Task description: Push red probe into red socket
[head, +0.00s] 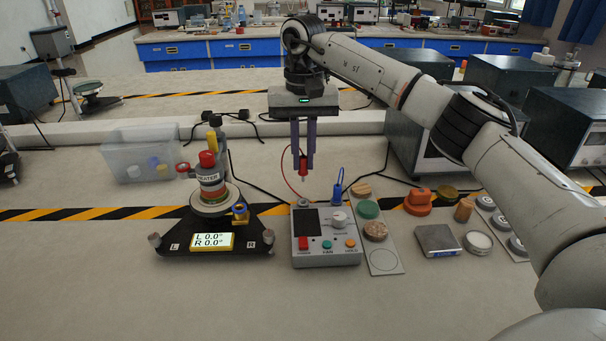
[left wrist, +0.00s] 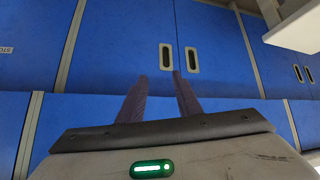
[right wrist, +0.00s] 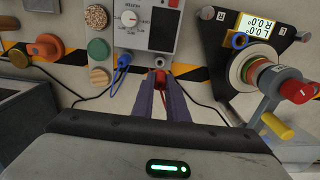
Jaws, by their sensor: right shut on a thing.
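The red probe (head: 303,166) hangs between the fingertips of my right gripper (head: 304,155), which is shut on it. A thin red lead runs from it. The probe also shows in the right wrist view (right wrist: 160,77). Below it is the grey meter (head: 327,240) with a dark screen and a dial. The probe is above the meter's back left corner, apart from it. A round grey socket (head: 303,202) shows at that corner; its red colour cannot be made out. A blue probe (head: 338,189) stands at the back right corner. My left gripper (left wrist: 161,85) is open and empty, facing blue cabinets.
A clear bin (head: 137,157) is at the back left. The front table is clear.

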